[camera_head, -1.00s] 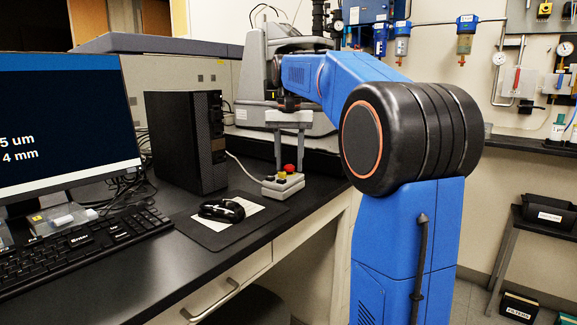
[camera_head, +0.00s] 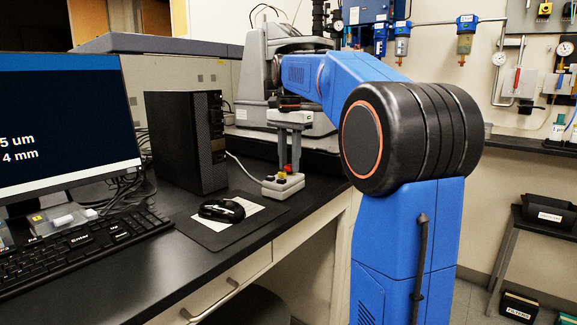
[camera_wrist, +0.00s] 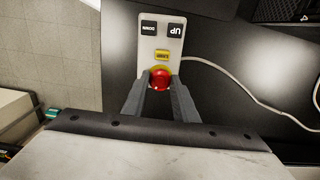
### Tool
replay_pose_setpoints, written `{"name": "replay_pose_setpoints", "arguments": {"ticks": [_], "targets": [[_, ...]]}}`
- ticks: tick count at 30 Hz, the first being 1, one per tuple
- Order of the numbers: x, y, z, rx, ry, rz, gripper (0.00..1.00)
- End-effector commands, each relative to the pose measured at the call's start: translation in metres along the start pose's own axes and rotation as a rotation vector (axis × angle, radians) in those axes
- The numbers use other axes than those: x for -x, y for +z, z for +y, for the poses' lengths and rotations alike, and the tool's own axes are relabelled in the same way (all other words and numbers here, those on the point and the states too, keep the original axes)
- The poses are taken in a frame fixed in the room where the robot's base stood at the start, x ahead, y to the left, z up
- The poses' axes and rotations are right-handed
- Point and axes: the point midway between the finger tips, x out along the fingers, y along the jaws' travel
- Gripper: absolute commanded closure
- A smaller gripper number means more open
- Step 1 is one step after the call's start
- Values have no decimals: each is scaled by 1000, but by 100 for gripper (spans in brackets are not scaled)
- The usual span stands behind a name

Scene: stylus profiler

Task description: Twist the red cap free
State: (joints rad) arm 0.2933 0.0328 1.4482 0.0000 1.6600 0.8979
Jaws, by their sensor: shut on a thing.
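The red cap (camera_wrist: 160,79) is a round red knob on the near end of a small grey control box (camera_wrist: 162,30). In the wrist view my gripper (camera_wrist: 160,88) has a grey finger on each side of the cap and is shut on it. In the head view the fingers (camera_head: 289,160) reach straight down to the box, and only part of the red cap (camera_head: 288,168) shows between them. The box (camera_head: 284,185) stands on the black bench.
A mouse (camera_head: 221,210) on a pad, a keyboard (camera_head: 85,240) and a black computer tower (camera_head: 187,140) stand to the left.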

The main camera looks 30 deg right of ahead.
Motion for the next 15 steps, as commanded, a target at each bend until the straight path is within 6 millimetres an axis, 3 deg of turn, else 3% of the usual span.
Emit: {"name": "replay_pose_setpoints", "arguments": {"ticks": [2,3,5,15], "targets": [[0,0,0,1,1,0,100],[0,0,0,1,1,-1,64],[0,0,0,1,1,0,52],[2,0,0,3,0,0,52]]}}
